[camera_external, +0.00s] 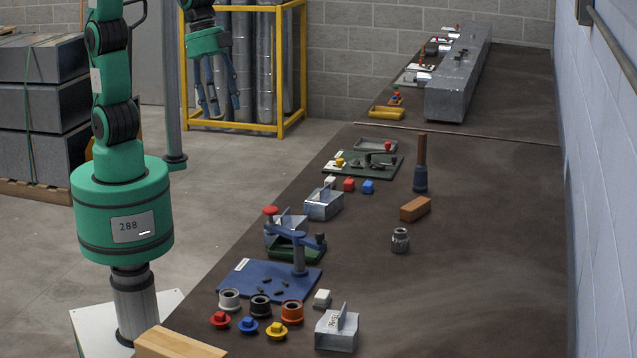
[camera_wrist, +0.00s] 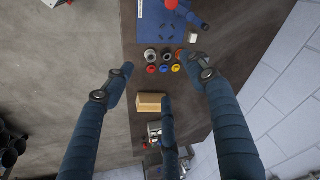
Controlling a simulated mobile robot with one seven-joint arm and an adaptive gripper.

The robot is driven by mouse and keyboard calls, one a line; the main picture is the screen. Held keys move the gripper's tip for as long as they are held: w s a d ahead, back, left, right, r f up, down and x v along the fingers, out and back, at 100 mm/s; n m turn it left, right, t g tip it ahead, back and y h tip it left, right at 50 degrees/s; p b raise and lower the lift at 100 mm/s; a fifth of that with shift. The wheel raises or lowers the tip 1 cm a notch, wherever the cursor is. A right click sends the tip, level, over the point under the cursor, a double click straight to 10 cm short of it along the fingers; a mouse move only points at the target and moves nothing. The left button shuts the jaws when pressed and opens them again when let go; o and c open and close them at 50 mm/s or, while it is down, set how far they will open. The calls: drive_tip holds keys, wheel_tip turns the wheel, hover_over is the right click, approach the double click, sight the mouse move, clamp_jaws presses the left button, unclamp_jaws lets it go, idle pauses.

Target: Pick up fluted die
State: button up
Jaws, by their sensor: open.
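A small grey metal cylinder with a ridged side (camera_external: 400,240), which looks like the fluted die, stands upright on the dark bench in the external view. It is right of the bench's middle, in front of a tan block. I cannot make it out in the wrist view. My gripper (camera_external: 217,103) hangs fingers-down at the upper left of the external view, well apart from the die. In the wrist view my gripper (camera_wrist: 160,84) has its blue fingers spread, with nothing between them.
The tan block (camera_external: 416,209) and a wooden-handled tool (camera_external: 420,165) stand near the die. A blue plate (camera_external: 270,281), several rings, coloured plugs and metal blocks line the bench's left side. A wall (camera_external: 602,180) borders the right. Bare bench lies around the die.

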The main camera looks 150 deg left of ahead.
drive_tip(key=w+a+f+g+p, duration=0.15)
drive_tip(key=w+a, duration=0.25)
drive_tip(key=a, duration=0.4)
drive_tip(key=w+a+f+p, duration=0.2)
drive_tip(key=w+a+f, duration=0.15)
drive_tip(key=a, duration=0.35)
drive_tip(key=w+a+f+p, duration=0.2)
drive_tip(key=w+a, duration=0.3)
drive_tip(key=a, duration=0.3)
drive_tip(key=a+f+g+p, duration=0.1)
drive_tip(key=a+f+p, duration=0.1)
drive_tip(key=a+f, duration=0.7)
drive_tip(key=s+a+f+h+p, duration=0.1)
drive_tip(key=a+f+p, duration=0.1)
drive_tip(key=a+f, duration=0.8)
drive_tip(key=a, duration=0.5)
drive_tip(key=shift+f+n+g+p, duration=0.2)
drive_tip(key=shift+n+g+p, duration=0.15)
drive_tip(key=shift+n+p, duration=0.05)
drive_tip(key=shift+s+f, duration=0.1)
drive_tip(key=shift+s, duration=0.05)
hover_over(400, 240)
drive_tip(key=s+a, duration=0.2)
wheel_tip(400, 240, down, 8)
drive_tip(key=shift+w+d+f, duration=0.2)
drive_tip(key=shift+w+d, duration=0.05)
